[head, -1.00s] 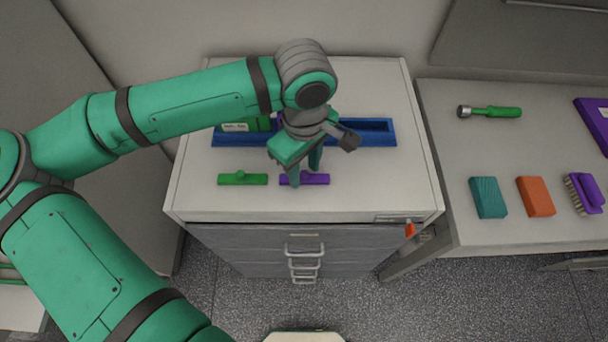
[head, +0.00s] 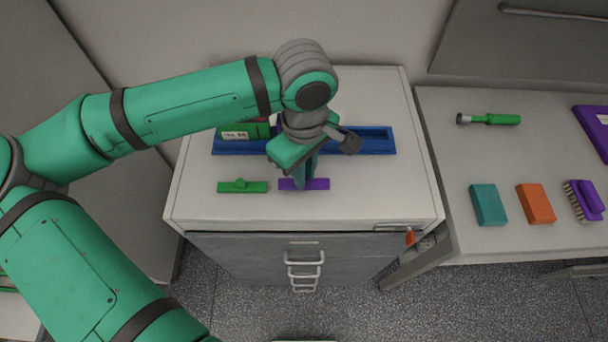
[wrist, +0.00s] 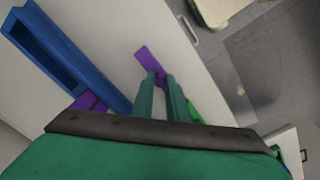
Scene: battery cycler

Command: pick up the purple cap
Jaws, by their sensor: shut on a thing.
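The purple cap (head: 318,184) is a flat bar on the cabinet top, to the right of a similar green cap (head: 242,187). My gripper (head: 299,184) points down at it, with its fingers shut on the cap's middle. In the wrist view the purple cap (wrist: 144,55) shows beyond the fingertips (wrist: 160,76), and the part between the fingers is hidden. The cap appears to rest on the surface; I cannot tell whether it is lifted at all.
Behind the cap a long blue tray (head: 375,152) holds a green block (head: 240,131) with a label. The right-hand table carries a green-handled tool (head: 495,119), a teal block (head: 488,205), an orange block (head: 536,203) and a purple brush (head: 585,200). The cabinet top's front right is clear.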

